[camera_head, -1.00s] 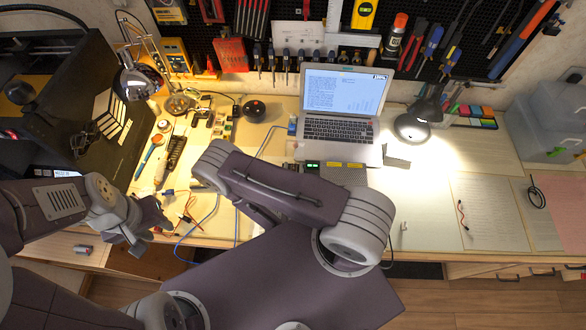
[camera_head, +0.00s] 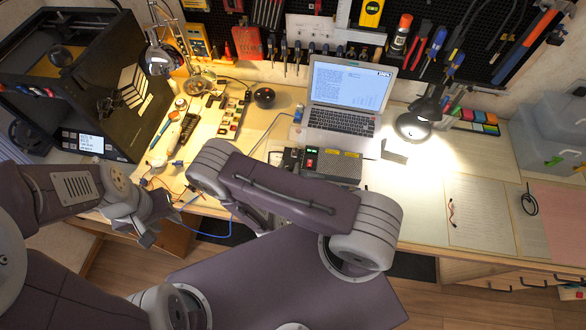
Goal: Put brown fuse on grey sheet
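I cannot make out the brown fuse for certain; small parts lie in a strip of compartments (camera_head: 232,112) on the bench's left half. A pale greyish sheet (camera_head: 478,212) lies flat on the right of the bench, between a cream sheet and a pink one; it is probably the grey sheet. A thin red wire lies at its left edge. My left gripper (camera_head: 148,232) hangs at the bench's front left edge; its finger gap is unclear and I see nothing held. My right arm crosses the middle front and hides its own gripper.
A laptop (camera_head: 343,100) stands at the back middle, with a power supply (camera_head: 322,165) before it. A lit lamp (camera_head: 415,124) stands right of it. A black 3D printer (camera_head: 85,90) fills the left. Sheets cover the bench's right side. A pegboard of tools is behind.

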